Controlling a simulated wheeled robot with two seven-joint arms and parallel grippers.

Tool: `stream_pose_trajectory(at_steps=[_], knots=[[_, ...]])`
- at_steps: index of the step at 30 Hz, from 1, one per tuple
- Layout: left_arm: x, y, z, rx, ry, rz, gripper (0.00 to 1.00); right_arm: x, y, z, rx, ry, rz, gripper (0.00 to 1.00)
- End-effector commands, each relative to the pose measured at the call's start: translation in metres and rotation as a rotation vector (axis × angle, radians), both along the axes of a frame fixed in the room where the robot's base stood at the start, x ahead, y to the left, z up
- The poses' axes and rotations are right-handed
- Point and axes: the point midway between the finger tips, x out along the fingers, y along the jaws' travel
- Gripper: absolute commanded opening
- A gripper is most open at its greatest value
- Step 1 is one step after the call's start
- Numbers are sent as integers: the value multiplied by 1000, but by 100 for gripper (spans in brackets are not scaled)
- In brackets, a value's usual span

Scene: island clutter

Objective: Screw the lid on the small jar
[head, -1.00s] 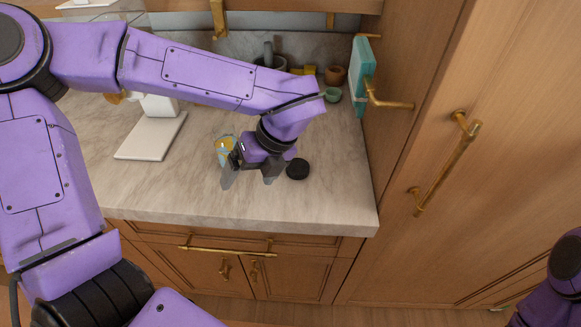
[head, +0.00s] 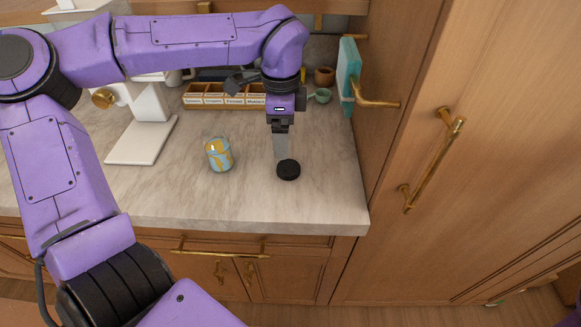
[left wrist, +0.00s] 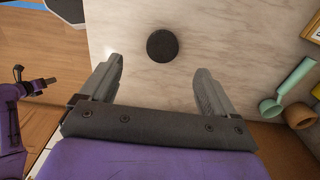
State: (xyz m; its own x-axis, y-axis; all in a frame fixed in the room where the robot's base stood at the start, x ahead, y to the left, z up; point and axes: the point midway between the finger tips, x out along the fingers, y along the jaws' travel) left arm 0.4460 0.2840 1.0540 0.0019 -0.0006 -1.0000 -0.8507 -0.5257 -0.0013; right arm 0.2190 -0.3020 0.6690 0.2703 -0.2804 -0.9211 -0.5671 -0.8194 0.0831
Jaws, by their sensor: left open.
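The small jar (head: 219,155) is light blue and yellow and stands upright on the marble counter, left of the lid. The black round lid (head: 288,169) lies flat on the counter; it also shows in the left wrist view (left wrist: 162,46), centred ahead of the fingertips. My left gripper (head: 281,154) points down just behind and above the lid. In the left wrist view its two fingers (left wrist: 158,75) are wide apart with nothing between them. The lid appears apart from the fingers. My right gripper does not show clearly in the head view.
A wooden rack with labelled compartments (head: 205,99) stands at the back. A white stand (head: 140,145) is to the left. The cabinet wall bounds the right side.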

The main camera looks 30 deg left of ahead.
Motion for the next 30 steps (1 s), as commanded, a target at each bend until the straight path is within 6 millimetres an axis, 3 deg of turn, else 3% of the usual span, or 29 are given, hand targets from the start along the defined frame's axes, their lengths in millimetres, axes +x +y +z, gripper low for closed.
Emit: stream_pose_trajectory(at_steps=[9,20,30], knots=[[1,-1,-46,0,4,-4,90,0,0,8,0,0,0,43],[1,-1,-51,2,3,-3,90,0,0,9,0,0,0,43],[9,-3,-98,0,4,-4,90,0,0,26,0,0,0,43]])
